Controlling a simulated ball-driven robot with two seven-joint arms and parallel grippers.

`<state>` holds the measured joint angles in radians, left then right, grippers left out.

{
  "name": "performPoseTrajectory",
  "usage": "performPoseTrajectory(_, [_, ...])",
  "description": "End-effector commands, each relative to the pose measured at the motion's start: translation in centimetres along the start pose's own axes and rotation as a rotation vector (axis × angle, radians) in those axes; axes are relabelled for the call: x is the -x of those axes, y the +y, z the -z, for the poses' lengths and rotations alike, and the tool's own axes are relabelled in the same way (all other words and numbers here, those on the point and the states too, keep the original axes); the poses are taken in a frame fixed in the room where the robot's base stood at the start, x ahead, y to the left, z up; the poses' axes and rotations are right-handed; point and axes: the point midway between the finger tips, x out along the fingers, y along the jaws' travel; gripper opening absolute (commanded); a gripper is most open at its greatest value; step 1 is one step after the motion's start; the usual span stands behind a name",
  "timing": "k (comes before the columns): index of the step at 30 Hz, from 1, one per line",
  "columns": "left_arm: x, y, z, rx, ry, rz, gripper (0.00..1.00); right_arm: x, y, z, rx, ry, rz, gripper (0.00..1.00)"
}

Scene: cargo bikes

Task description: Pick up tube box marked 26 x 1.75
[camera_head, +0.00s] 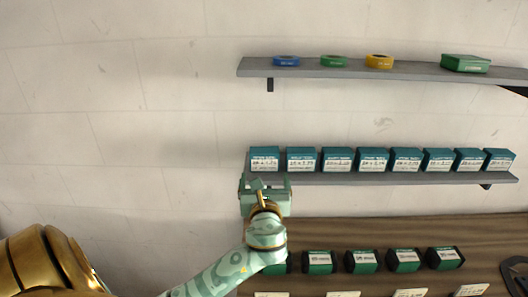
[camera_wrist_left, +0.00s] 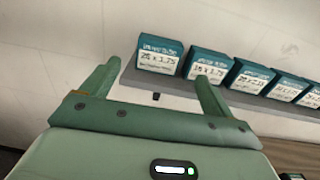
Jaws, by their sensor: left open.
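The tube box that appears to be marked 26 x 1.75 (camera_head: 264,158) is a teal box with a white label at the left end of the middle shelf. In the left wrist view this box (camera_wrist_left: 159,55) stands upright ahead of the fingers. My left gripper (camera_head: 264,181) is open and empty, just below and in front of that box, near the shelf's left end. In the left wrist view its fingers (camera_wrist_left: 157,72) are spread, and the right finger partly covers the label of the second box (camera_wrist_left: 206,65), which ends in 1.75. My right gripper is not in view.
Several similar teal boxes continue rightward in a tight row along the grey middle shelf (camera_head: 400,179). An upper shelf (camera_head: 420,73) holds blue, green and yellow rolls and a green box (camera_head: 465,63).

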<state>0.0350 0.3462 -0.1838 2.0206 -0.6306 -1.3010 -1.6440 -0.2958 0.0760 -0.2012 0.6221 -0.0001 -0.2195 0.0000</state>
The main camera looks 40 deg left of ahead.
Motion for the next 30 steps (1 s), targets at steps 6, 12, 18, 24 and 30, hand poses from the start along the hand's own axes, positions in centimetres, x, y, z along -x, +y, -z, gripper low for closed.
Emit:
performPoseTrajectory(6, [-3.2, 0.0, -0.1, 0.002, 0.001, -0.002, 0.87, 0.2, 0.2, 0.1, 0.000, 0.001, -0.002, 0.36])
performPoseTrajectory(12, [-8.2, -0.1, 0.0, 0.003, 0.001, -0.002, 0.87, 0.3, 0.5, -1.1, 0.002, -0.017, -0.007, 0.36])
performPoseTrajectory(18, [-10.8, -0.1, 0.1, 0.004, 0.003, 0.000, 0.87, 0.2, 0.7, -1.0, 0.003, -0.015, -0.009, 0.36])
performPoseTrajectory(24, [-13.0, -0.1, 0.2, 0.002, 0.002, -0.002, 0.87, 0.2, 0.4, -0.5, 0.001, -0.008, -0.005, 0.36])
performPoseTrajectory(30, [-15.9, -0.2, 0.5, 0.003, 0.003, -0.001, 0.87, 0.1, -0.1, -0.4, -0.002, -0.006, 0.001, 0.36])
